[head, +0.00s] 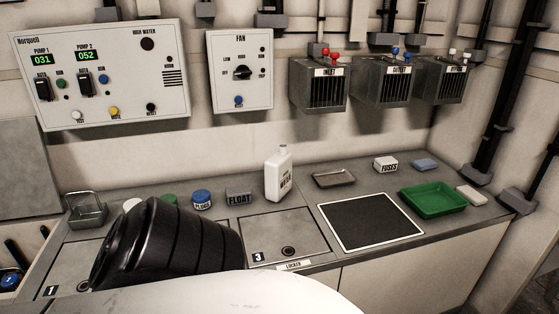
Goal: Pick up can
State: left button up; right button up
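A white can-like jug (279,174) with a short neck and a dark printed label stands upright on the grey counter, left of the middle of its length. A short round blue-lidded tin (202,199) marked PLUGS stands further left. A green-topped item (168,200) and a white round item (132,204) beside it are partly hidden behind a black ribbed part of my arm. Which of these the task calls the can is not certain. Neither of my grippers shows in the head view.
A grey FLOAT block (239,196), a metal tray (333,178), a FUSES box (386,164), a blue block (425,165), a green tray (434,201) and a white block (471,195) sit on the counter. A wire basket (87,212) stands left. The black mat (369,224) is bare.

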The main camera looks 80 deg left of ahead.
aim_at(278, 169)
jog(key=u, duration=0.9)
jog(key=i, duration=0.85)
jog(key=u, duration=0.95)
